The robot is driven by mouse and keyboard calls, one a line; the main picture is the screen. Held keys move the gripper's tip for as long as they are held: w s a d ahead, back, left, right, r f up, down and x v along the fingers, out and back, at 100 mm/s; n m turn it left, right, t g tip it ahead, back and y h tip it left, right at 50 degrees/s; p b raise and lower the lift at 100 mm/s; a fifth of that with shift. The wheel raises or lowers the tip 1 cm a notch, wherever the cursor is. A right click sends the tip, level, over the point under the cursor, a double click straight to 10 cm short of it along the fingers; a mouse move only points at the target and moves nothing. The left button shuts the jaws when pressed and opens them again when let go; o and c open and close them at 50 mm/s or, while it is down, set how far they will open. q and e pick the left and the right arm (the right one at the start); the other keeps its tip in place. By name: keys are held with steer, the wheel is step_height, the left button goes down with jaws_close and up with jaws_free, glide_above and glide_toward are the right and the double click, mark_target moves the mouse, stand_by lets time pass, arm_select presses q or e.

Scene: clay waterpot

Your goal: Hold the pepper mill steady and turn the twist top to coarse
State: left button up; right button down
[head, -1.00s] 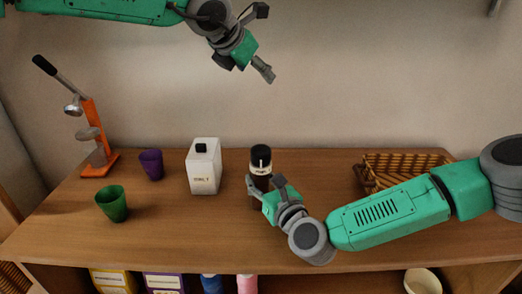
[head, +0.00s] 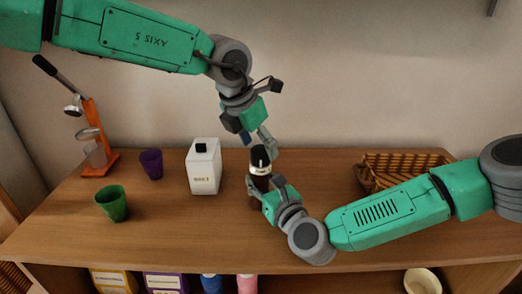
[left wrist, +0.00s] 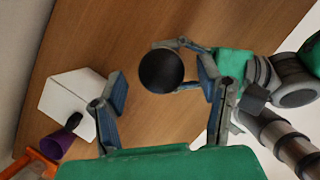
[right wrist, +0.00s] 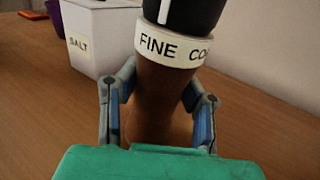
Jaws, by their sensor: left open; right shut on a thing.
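The pepper mill (head: 259,172) stands upright on the table, with a brown body, a white label band and a black twist top (head: 260,153). In the right wrist view the band (right wrist: 172,46) reads FINE and part of a second word; a white line on the top (right wrist: 165,10) sits above FINE. My right gripper (head: 263,188) is shut on the mill's brown body (right wrist: 158,90). My left gripper (head: 268,144) is open just above the top. In the left wrist view the round black top (left wrist: 161,71) lies between and beyond the open fingers (left wrist: 163,92).
A white salt box (head: 203,168) stands left of the mill. Further left are a purple cup (head: 151,164), a green cup (head: 112,203) and an orange press (head: 97,135). A wicker basket (head: 385,170) is at the back right, behind my right arm.

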arm_select(q)
steer(key=shift+x, duration=1.1)
steer(key=c, duration=1.2)
steer(key=shift+o, duration=0.2)
